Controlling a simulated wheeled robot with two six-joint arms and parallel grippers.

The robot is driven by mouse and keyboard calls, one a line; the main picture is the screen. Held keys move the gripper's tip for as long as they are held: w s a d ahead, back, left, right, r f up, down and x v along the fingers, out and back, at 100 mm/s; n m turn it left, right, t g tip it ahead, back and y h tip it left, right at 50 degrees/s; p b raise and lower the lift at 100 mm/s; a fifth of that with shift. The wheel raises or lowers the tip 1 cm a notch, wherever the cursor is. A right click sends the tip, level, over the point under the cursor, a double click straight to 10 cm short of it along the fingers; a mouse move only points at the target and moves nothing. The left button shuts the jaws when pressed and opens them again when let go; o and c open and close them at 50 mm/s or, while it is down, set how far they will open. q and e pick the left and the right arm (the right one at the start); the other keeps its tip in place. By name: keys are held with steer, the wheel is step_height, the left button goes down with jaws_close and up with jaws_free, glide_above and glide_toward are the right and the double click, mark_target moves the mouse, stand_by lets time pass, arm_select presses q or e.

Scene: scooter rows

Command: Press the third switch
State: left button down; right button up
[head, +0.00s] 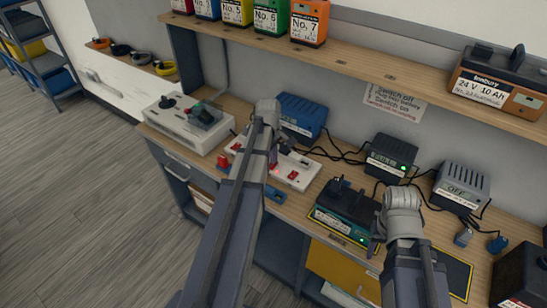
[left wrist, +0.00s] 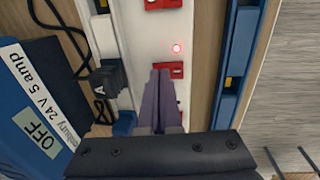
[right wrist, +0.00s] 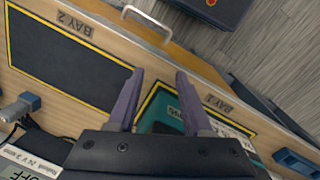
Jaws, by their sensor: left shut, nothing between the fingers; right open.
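A white power strip (head: 300,161) with red switches lies on the workbench. In the left wrist view the strip (left wrist: 139,30) runs top to bottom, with one red switch (left wrist: 165,4) at the top edge and another red switch (left wrist: 176,70) at my fingertips. A red light (left wrist: 177,48) glows between them. My left gripper (left wrist: 162,71) is shut and empty, its tips over or touching that second switch; contact cannot be told. Its fingers hide part of the strip. My right gripper (right wrist: 160,73) is open and empty above the bench front, by the teal battery (right wrist: 158,108) in bay 1.
A plug marked A (left wrist: 109,79) sits beside the strip. A grey control box (head: 187,124) is at left. The bay 2 mat (right wrist: 60,62) is empty. A shelf (head: 375,75) overhangs the bench.

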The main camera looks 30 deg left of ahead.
arm_select(q)
steer(key=shift+w+f+b, duration=0.2)
steer(key=shift+f+b, duration=0.25)
steer(key=shift+b, duration=0.15)
arm_select(e)
steer(key=shift+s+f, duration=0.1)
steer(key=shift+f, duration=0.45)
arm_select(q)
steer(key=shift+s+d+r, duration=0.15)
steer(key=shift+s+r, duration=0.1)
steer(key=shift+r, duration=0.05)
arm_select(e)
steer(key=shift+s+d+r, duration=0.1)
steer(key=shift+r, duration=0.2)
arm_select(q)
steer(key=shift+f, duration=0.1)
steer(key=shift+s, duration=0.1)
